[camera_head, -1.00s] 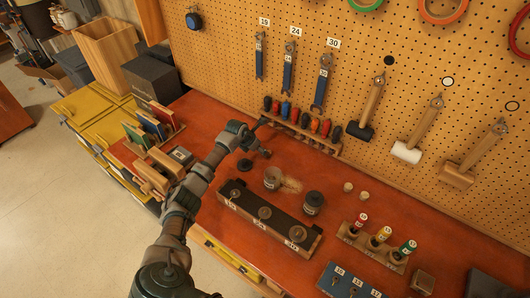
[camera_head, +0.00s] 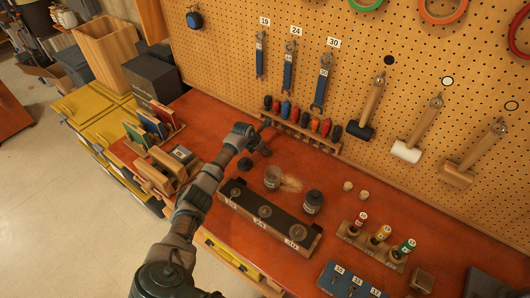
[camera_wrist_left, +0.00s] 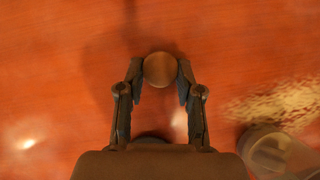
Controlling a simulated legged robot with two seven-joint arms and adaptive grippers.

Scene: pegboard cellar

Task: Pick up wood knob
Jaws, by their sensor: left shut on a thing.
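My left gripper (camera_head: 262,149) is over the back of the red bench, in front of the screwdriver rack. In the left wrist view, its two fingers (camera_wrist_left: 160,82) are shut on the round brown wood knob (camera_wrist_left: 160,69), one finger on each side. The bench surface shows beyond the knob; I cannot tell how high above it the knob is. In the head view I cannot make out the knob at the gripper. My right gripper is not in view.
A glass jar (camera_head: 272,177) lies near a sandy spill, also in the wrist view (camera_wrist_left: 272,152). A dark jar (camera_head: 313,203), a black block with knobs (camera_head: 240,209) and two small wooden pieces (camera_head: 348,186) are nearby. The screwdriver rack (camera_head: 320,143) stands behind.

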